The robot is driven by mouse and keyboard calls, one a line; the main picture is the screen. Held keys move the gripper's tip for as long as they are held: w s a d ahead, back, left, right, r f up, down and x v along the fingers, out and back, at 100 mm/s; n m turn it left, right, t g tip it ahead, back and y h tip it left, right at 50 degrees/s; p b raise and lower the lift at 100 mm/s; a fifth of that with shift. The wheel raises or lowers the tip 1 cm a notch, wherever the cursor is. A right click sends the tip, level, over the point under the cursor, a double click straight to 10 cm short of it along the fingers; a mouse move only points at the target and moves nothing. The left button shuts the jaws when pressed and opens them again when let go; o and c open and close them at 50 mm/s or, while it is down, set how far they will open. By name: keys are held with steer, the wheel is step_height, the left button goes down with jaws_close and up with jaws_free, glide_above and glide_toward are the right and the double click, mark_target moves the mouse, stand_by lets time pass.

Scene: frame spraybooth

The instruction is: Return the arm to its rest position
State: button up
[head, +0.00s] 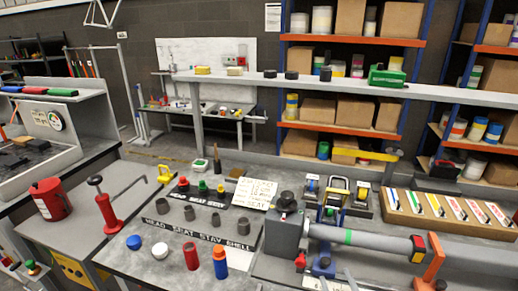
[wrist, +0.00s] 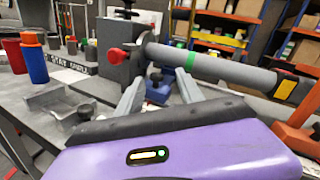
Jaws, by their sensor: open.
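My gripper (wrist: 160,82) shows in the wrist view, with its two grey fingers apart and nothing held between them. Its purple body fills the bottom of that view. The fingers point toward a grey tube with a green band (wrist: 215,66) and a dark clamp block with a red knob (wrist: 119,59). I cannot tell whether the fingers touch anything there. In the head view the same grey tube (head: 380,242) lies across the right of the bench, its left end at the clamp block (head: 285,230). I cannot make out my gripper in the head view.
A red cup (head: 191,257) and a blue bottle with an orange top (head: 220,263) stand at the bench front. A labelled strip (head: 200,235), small grey cups and a tray of coloured strips (head: 447,215) lie around. An orange stand (head: 432,260) is at right.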

steer(key=s+r+n+g, duration=0.1)
steer(key=s+r+n, duration=0.1)
steer(key=s+n, duration=1.3)
steer(key=s+r+n+g+h, duration=0.1)
steer(key=s+n+g, duration=0.1)
steer(key=s+n, duration=1.3)
steer(key=s, duration=0.6)
steer(key=shift+s+d+r+n+g, duration=0.2)
steer(key=shift+s+r+n+g, duration=0.1)
steer(key=shift+s+r+n, duration=0.1)
stand_by(0.6)
